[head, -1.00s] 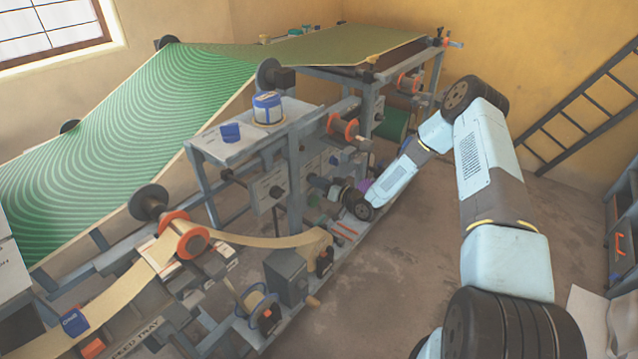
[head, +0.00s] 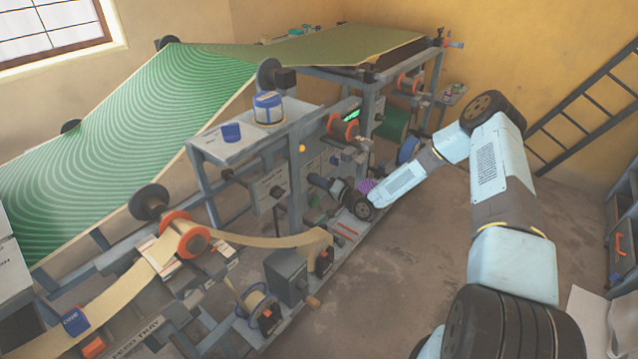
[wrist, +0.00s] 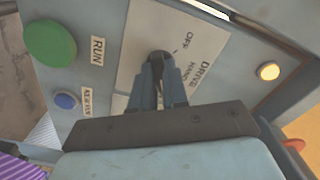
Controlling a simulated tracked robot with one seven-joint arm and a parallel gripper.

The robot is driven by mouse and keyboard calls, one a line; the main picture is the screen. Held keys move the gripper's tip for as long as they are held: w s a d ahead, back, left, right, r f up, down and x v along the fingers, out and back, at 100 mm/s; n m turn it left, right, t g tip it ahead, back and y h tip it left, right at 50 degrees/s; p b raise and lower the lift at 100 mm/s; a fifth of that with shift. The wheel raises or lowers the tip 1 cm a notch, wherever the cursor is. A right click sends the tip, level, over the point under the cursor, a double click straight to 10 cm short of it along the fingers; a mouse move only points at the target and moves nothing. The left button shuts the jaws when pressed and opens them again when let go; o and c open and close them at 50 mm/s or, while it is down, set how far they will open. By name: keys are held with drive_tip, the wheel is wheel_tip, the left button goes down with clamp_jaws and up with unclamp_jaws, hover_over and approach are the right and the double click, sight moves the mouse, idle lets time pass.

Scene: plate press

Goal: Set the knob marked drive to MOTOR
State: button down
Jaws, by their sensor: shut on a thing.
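The drive knob (wrist: 160,57) is dark and sits on a pale plate (wrist: 200,25) marked DRIVE, with OFF and HAND printed to its right in the wrist view. My gripper (wrist: 158,85) is shut on the knob, one finger on each side. The fingers cover much of the knob, so its exact setting is hard to read. I cannot read MOTOR; part of the plate is behind my gripper. In the head view my wrist (head: 345,194) is against the press's side panel, and the knob is hidden there.
Left of the plate are a green RUN button (wrist: 50,42) and a blue button (wrist: 66,101). A lit amber lamp (wrist: 268,71) is at the right. A purple ridged part (wrist: 20,165) is at the lower left. Floor (head: 420,260) right of the press is clear.

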drive_tip(key=shift+w+d+f, duration=0.1)
drive_tip(key=shift+w+d, duration=0.05)
drive_tip(key=shift+d, duration=0.05)
drive_tip(key=c, duration=1.4)
unclamp_jaws()
drive_tip(key=shift+o, duration=1.3)
drive_tip(key=shift+a, duration=0.15)
drive_tip(key=v, duration=1.3)
drive_tip(key=shift+s+d, duration=0.25)
drive_tip(key=shift+d, duration=0.05)
